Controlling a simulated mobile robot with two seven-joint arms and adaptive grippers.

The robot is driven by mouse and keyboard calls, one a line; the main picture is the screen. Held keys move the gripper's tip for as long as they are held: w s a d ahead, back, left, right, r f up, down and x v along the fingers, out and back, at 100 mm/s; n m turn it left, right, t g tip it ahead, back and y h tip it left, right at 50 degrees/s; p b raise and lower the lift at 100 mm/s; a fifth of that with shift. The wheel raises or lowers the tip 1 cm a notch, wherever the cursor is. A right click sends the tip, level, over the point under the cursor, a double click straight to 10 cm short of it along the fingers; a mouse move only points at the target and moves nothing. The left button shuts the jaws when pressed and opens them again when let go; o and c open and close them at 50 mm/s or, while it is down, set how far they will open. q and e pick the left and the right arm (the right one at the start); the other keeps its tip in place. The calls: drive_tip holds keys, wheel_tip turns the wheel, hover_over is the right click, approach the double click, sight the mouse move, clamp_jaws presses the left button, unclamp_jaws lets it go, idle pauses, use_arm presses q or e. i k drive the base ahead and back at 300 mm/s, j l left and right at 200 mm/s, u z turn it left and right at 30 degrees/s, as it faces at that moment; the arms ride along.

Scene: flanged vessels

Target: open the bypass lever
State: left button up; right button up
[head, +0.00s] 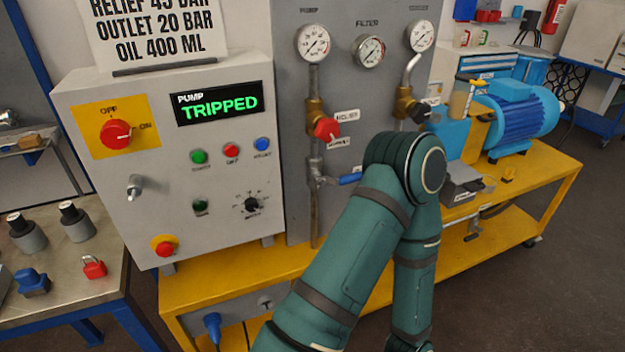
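A lever with a blue handle (350,179) sits on a small valve (318,176) low on the vertical pipe of the grey panel. I take it as the bypass lever; no label on it is readable. The handle points right, roughly across the pipe, and its right end is close to or behind my green arm. That arm rises from the bottom, bends in front of the panel's right side, and drops out of the frame at the bottom. Neither gripper is in view.
The control box display (218,103) reads "PUMP TRIPPED". A red relief knob (327,129) is above the lever, with gauges (313,42) higher up. A blue motor (518,113) stands right on the yellow bench (548,170). A side table (70,290) holds small parts at left.

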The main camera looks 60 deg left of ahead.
sight(350, 178)
drive_tip(key=u, duration=1.7)
drive_tip(key=l+u, duration=0.1)
drive_tip(key=u, duration=0.3)
drive_tip(key=l+u, duration=0.15)
drive_tip(key=u, duration=0.25)
drive_tip(key=i+l+u, duration=0.1)
drive_tip(key=u, duration=0.3)
drive_tip(key=l+u, duration=0.3)
drive_tip(key=l, duration=0.2)
drive_tip(key=k+l+u, duration=0.2)
drive_tip(key=l+u, duration=0.15)
drive_tip(key=k+l+u, duration=0.1)
drive_tip(key=l, duration=0.25)
drive_tip(key=k+l, duration=0.1)
drive_tip(key=l, duration=0.25)
drive_tip(key=k+l+u, duration=0.15)
drive_tip(key=l, duration=0.2)
drive_tip(key=i, duration=0.05)
